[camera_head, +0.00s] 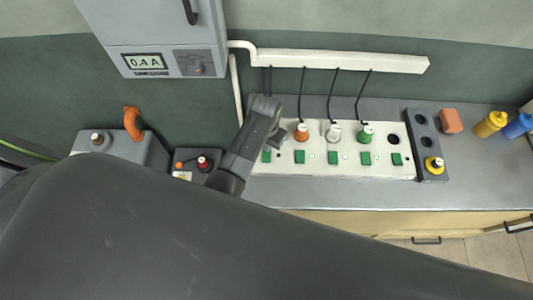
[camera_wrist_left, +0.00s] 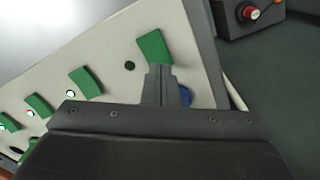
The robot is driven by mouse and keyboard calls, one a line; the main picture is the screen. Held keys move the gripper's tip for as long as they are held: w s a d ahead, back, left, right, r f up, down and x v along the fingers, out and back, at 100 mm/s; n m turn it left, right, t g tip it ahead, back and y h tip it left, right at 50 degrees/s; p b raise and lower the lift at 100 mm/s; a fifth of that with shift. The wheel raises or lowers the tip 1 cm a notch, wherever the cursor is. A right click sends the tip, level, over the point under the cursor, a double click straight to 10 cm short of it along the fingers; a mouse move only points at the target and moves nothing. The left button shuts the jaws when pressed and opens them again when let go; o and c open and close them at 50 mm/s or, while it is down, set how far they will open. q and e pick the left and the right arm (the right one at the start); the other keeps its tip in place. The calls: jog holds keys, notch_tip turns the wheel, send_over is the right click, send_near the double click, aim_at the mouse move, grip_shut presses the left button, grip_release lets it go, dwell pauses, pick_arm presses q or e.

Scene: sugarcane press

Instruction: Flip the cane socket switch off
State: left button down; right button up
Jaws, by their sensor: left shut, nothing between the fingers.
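The white socket panel (camera_head: 317,172) on the bench carries a row of green switches. My left gripper (camera_head: 277,137) is shut and empty over its left end. In the left wrist view, the closed fingertips (camera_wrist_left: 158,72) are right at the lower edge of the leftmost green switch (camera_wrist_left: 154,47); I cannot tell whether they touch. That switch also shows in the head view (camera_head: 266,156). The small lamp (camera_wrist_left: 130,65) beside it looks dark, while the neighbouring lamp (camera_wrist_left: 71,93) looks white. A blue plug (camera_wrist_left: 185,95) is partly hidden behind the fingers. Which socket is the cane socket is not marked.
Orange (camera_head: 301,132), white (camera_head: 333,132) and green (camera_head: 366,133) plugs stand in the sockets with black cords above. A box with a red knob (camera_head: 203,163) sits left of the panel. A meter box (camera_head: 147,62) reads 0.4 A. My dark body part fills the foreground.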

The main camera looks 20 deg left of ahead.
pick_arm(q)
jog(key=shift+f+b, duration=0.5)
jog(key=shift+f, duration=0.45)
dwell(0.6)
jog(key=shift+r, duration=0.1)
notch_tip(320, 180, up, 3)
jog(key=p, duration=0.3)
jog(key=shift+b, duration=0.3)
jog(key=shift+r, duration=1.95)
jog(key=shift+a, duration=0.1)
